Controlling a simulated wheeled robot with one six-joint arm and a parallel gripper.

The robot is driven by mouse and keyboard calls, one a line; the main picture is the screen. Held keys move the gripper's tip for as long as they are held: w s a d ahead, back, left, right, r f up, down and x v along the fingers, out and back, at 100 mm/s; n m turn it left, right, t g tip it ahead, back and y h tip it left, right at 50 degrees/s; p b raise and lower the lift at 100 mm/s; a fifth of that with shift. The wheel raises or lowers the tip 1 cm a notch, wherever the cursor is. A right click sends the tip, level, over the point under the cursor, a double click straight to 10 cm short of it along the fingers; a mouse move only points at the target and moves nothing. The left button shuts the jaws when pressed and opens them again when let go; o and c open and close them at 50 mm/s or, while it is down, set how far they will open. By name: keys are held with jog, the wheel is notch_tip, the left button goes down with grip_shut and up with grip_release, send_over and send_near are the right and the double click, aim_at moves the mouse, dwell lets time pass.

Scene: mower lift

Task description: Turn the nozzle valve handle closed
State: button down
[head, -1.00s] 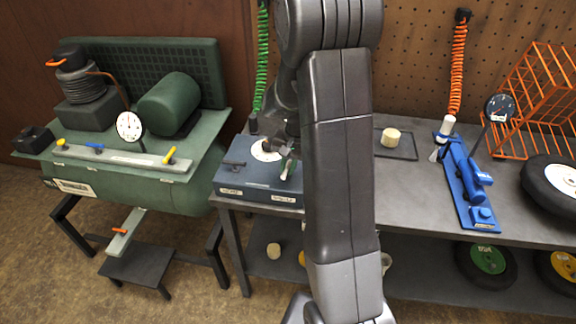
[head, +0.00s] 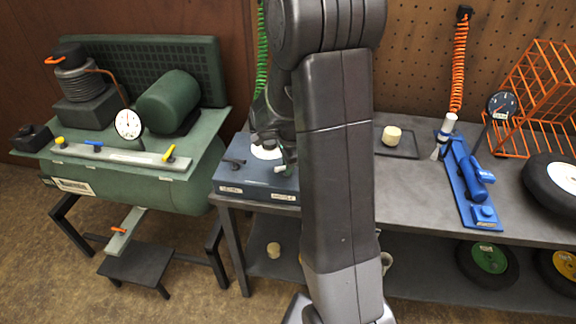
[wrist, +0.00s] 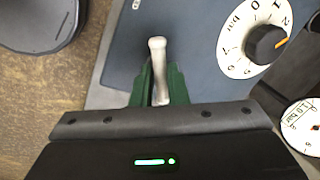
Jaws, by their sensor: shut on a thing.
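A pale grey, rod-like handle (wrist: 158,55) stands up from the blue control box in the wrist view. My gripper (wrist: 159,86) has green fingers closed on either side of its lower part. In the head view, my gripper (head: 281,167) is small and partly hidden behind my arm, at the right side of the blue box (head: 245,184). I cannot tell from the frames how far the handle is turned, and its base is hidden by the fingers.
A white bar dial with a black knob (wrist: 267,43) sits close beside the fingers. A round gauge (wrist: 303,126) is at the right edge of the wrist view. A green coiled hose (head: 262,50) hangs behind the box. A blue tool (head: 472,183) lies farther right on the bench (head: 415,195).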

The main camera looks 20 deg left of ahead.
jog(key=m+b, duration=0.2)
jog(key=m, duration=0.1)
jog(key=shift+a+f+m+t, duration=0.1)
jog(key=shift+m+t, duration=0.2)
jog(key=shift+m+h+b, duration=0.5)
jog(key=shift+m+b, duration=0.35)
jog(key=shift+m, duration=0.35)
jog(key=c, duration=1.4)
grip_release()
jog(key=shift+c, duration=0.2)
notch_tip(320, 180, up, 14)
jog(key=s, duration=0.2)
jog(key=shift+s+d, duration=0.35)
jog(key=shift+s, duration=0.05)
jog(key=shift+f, duration=0.1)
